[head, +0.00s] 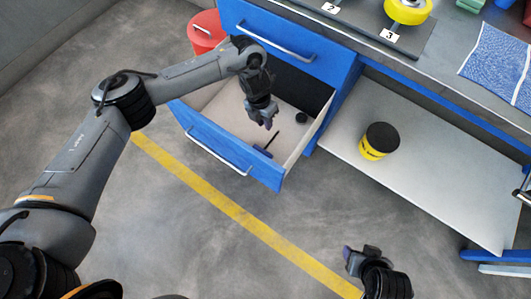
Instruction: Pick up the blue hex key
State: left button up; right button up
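The blue hex key (263,152) lies on the floor of the open drawer, near its front wall. It has a blue handle, and a thin dark shaft runs up and to the right from it. My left gripper (267,124) reaches down into the drawer just above the hex key in the picture, apart from it, with its fingers pointing down. Its fingers are small and nothing shows between them. My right gripper (352,258) is low in the picture, far from the drawer, with no object visible in it.
The open blue drawer (222,144) has side walls around the key. A black and yellow tub (379,141) stands on the lower shelf (440,175). A red bin (205,30) stands behind the drawer. The worktop is above.

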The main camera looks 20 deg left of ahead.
pick_arm(q)
notch_tip(320, 180, down, 4)
jog(key=r+b, duration=0.1)
jog(key=b, duration=0.3)
send_over(268, 143)
jog(key=f, duration=0.5)
jog(key=shift+a+f, duration=0.3)
jog(key=f+b, duration=0.2)
jog(key=f, duration=0.1)
jog(key=f+b, duration=0.1)
jog(key=f, duration=0.1)
jog(key=shift+s+d+f+b, duration=0.1)
jog(key=shift+d+b, duration=0.15)
jog(key=shift+b, duration=0.15)
pick_arm(e)
notch_tip(268, 143, down, 9)
pick_arm(q)
jog(key=shift+c, duration=0.3)
pick_arm(e)
jog(key=shift+w+r, duration=0.1)
pick_arm(q)
grip_shut()
